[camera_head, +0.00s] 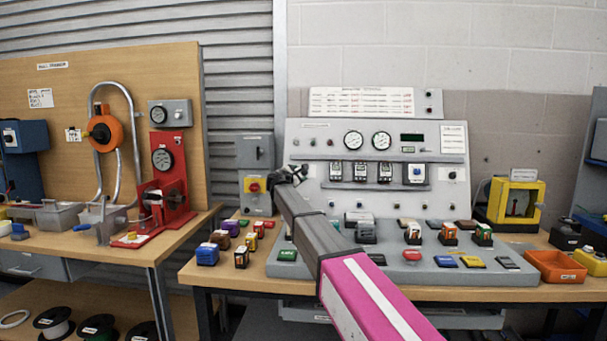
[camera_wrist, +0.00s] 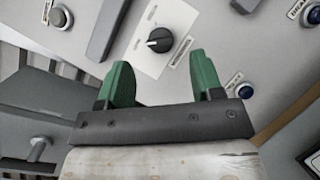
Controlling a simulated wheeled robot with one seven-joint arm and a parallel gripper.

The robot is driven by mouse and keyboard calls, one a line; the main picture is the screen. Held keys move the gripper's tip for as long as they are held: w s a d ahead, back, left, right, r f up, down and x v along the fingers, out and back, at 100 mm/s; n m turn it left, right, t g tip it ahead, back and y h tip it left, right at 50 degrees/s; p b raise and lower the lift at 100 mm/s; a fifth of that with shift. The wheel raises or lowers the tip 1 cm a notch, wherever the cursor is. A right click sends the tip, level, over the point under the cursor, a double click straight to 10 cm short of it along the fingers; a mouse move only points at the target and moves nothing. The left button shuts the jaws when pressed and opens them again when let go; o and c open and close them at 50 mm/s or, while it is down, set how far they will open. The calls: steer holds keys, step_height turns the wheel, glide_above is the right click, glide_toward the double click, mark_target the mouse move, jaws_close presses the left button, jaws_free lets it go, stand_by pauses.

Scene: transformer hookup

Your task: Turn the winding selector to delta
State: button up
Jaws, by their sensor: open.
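In the wrist view a black rotary knob (camera_wrist: 160,40), which looks like the winding selector, sits on a white plate (camera_wrist: 150,63) with small labels around it. The label text is too small to read. My gripper (camera_wrist: 163,78) is open, its two green fingers apart and empty. The knob lies ahead of the gap between the fingertips, and nothing grips it. In the head view my gripper (camera_head: 288,174) is at the left edge of the grey sloped panel (camera_head: 310,228). The selector cannot be made out there and seems hidden behind the gripper.
A blue button (camera_wrist: 233,106) sits beside the right finger, with another round button (camera_wrist: 62,18) at upper left. A grey switch box (camera_head: 255,151) and a red-and-yellow switch (camera_head: 254,185) stand just left of the gripper. Several small blocks, including a blue one (camera_head: 207,254), are on the bench.

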steer(key=x, duration=0.5)
steer(key=shift+w, duration=0.1)
steer(key=c, duration=0.9)
